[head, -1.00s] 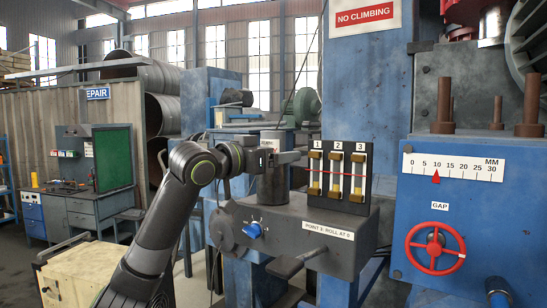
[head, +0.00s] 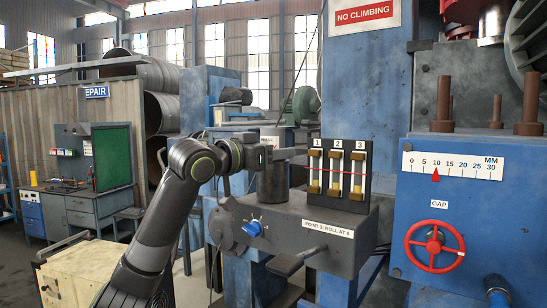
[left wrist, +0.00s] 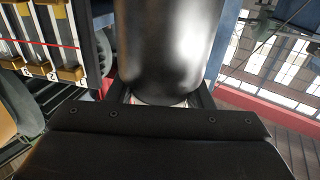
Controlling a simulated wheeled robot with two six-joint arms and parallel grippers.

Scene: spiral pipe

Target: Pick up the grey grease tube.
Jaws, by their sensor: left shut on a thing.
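My left gripper (head: 286,154) is shut on a grey cylinder, the grease tube (head: 271,138), above the dark machine box. In the left wrist view the tube (left wrist: 165,45) is a smooth, shiny grey cylinder rising between the two fingers of the gripper (left wrist: 162,97). A dark round cup or cylinder (head: 271,187) stands on the box directly below the gripper. The gripper hides part of the tube, and I cannot tell whether its lower end is still inside the cup. My right gripper is not in view.
The machine box (head: 290,222) has a blue knob (head: 252,228) and a lever in front. A blue cabinet (head: 490,220) with a red handwheel (head: 434,246) stands right.

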